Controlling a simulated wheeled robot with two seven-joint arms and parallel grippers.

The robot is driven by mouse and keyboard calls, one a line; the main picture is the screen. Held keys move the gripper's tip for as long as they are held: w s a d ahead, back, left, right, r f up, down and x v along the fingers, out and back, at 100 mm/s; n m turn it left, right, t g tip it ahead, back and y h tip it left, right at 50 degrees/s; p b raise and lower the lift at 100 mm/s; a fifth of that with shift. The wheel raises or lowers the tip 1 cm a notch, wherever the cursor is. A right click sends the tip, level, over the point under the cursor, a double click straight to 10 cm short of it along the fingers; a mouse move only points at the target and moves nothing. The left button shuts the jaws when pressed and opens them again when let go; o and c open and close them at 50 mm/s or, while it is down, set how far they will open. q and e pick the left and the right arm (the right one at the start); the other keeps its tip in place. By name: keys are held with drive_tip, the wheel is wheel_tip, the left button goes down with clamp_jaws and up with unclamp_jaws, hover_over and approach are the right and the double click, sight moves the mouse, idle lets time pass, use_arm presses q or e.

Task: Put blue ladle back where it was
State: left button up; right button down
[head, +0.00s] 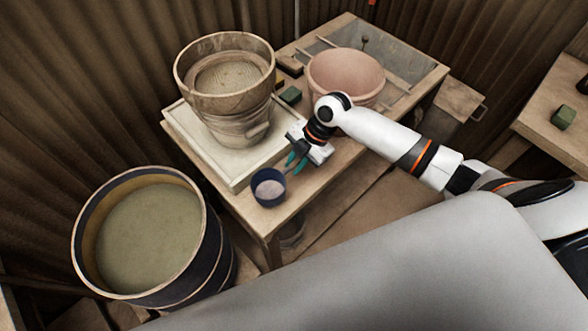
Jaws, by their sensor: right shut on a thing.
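The blue ladle (260,199) shows as a dark blue round cup at the near corner of the wooden table, with something pale inside it. My right gripper (294,163) reaches in from the right, with its teal fingers pointing down just behind and to the right of the cup. It is shut on the ladle, but the gripped part is small and mostly hidden by the fingers. I cannot tell whether the ladle touches the table top or hangs a little above it. My left gripper is not in view.
A large worn bucket (233,107) stands on a pale tray (205,160) left of my gripper. A pinkish bowl (345,75) and a green block (291,95) are behind it. A big barrel (208,245) of greenish matter stands lower left. Bare table (325,176) lies right of the ladle.

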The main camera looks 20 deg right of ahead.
wheel_tip(320, 180, down, 3)
drive_tip(key=shift+f, duration=0.4)
drive_tip(key=c, duration=1.3)
unclamp_jaws()
drive_tip(key=shift+f, duration=0.1)
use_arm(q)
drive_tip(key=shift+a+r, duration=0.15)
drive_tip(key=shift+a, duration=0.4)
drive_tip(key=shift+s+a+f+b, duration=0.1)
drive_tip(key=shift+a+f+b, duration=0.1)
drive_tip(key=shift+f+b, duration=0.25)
use_arm(e)
drive_tip(key=v, duration=1.2)
